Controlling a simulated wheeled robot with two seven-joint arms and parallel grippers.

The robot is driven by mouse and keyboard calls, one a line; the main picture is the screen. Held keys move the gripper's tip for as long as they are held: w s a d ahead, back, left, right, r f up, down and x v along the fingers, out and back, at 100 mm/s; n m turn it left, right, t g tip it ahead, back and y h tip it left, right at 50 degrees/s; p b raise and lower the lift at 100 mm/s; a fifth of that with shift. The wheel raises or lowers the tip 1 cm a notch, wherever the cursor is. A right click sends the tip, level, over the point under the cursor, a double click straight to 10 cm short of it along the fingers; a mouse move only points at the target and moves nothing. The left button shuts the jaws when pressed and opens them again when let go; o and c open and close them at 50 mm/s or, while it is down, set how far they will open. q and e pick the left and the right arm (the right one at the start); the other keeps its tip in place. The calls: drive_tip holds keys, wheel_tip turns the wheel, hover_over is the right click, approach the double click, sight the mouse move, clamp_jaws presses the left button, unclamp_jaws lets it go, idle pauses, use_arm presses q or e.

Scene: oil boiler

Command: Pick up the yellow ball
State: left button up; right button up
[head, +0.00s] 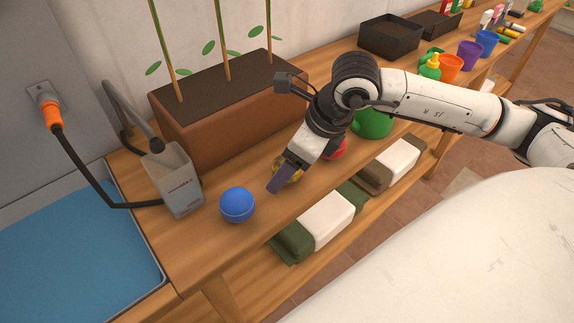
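The yellow ball (293,175) sits on the wooden table, mostly hidden behind the fingers of my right gripper (279,184). My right arm comes in from the right and reaches over the table, with the gripper pointing down and to the left at the ball. The fingers overlap the ball in the picture. I cannot tell whether they touch it or how far apart they are. My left gripper is not in view.
A blue ball (237,205) lies left of the gripper. A red ball (338,149) and a green object (373,124) are partly behind my arm. A brown planter (230,118) and a grey device (174,179) stand behind. Cups and black trays (390,36) are farther right.

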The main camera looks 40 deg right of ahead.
drive_tip(key=shift+w+a+f, duration=0.1)
drive_tip(key=shift+w+f, duration=0.1)
drive_tip(key=shift+f, duration=0.3)
drive_tip(key=shift+r, duration=0.1)
drive_tip(key=c, duration=1.2)
